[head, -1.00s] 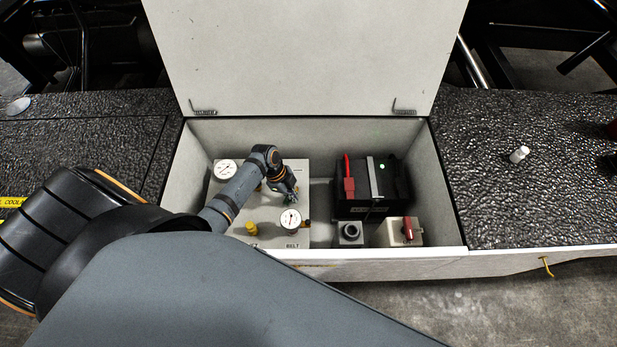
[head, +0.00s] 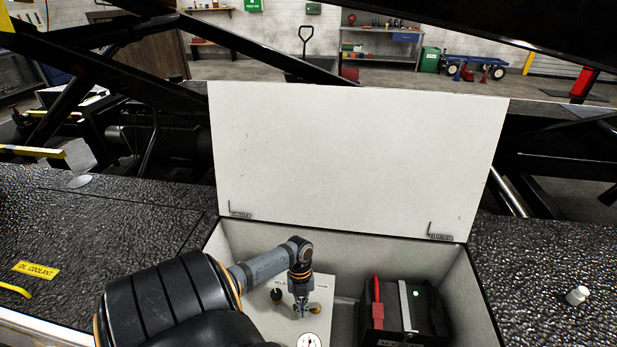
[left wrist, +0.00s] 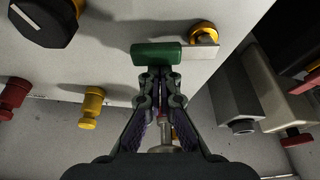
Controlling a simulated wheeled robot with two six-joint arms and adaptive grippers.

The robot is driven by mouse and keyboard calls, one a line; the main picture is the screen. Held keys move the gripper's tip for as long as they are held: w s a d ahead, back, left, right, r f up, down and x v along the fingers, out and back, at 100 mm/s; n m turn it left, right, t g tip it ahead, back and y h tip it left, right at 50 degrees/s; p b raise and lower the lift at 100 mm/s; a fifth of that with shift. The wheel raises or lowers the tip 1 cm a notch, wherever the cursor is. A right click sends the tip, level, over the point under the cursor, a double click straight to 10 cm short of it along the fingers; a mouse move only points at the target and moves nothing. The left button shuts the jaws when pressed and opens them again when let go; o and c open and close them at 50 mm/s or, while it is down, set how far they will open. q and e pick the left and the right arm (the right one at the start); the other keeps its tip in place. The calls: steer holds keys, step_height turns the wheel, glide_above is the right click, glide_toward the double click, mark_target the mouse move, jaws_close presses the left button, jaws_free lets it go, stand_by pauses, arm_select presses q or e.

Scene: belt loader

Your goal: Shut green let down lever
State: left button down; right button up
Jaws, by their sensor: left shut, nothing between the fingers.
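The green lever handle (left wrist: 157,54) shows in the left wrist view, lying across the picture with a flat metal arm running right to a brass pivot (left wrist: 202,34). My left gripper (left wrist: 157,73) is shut and empty, its fingertips right at the near edge of the green handle. I cannot tell if they touch it. In the head view my left gripper (head: 300,308) points down over the pale valve panel (head: 268,318) inside the open box, and it hides most of the lever. My right gripper is not in view.
A black knob (left wrist: 44,20), a yellow knob (left wrist: 91,107) and a red knob (left wrist: 13,97) stand near the lever. The box lid (head: 355,160) is raised behind. A black battery (head: 405,315) with a red clamp sits right of the panel.

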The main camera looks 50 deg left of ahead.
arm_select(q)
steer(key=shift+w+a+f, duration=0.1)
steer(key=shift+a, duration=0.1)
steer(key=shift+w+a+b, duration=0.15)
steer(key=shift+a+b, duration=0.25)
steer(key=shift+w+a+r, duration=0.1)
steer(key=shift+a+r, duration=0.05)
steer(key=shift+r, duration=0.05)
stand_by(0.4)
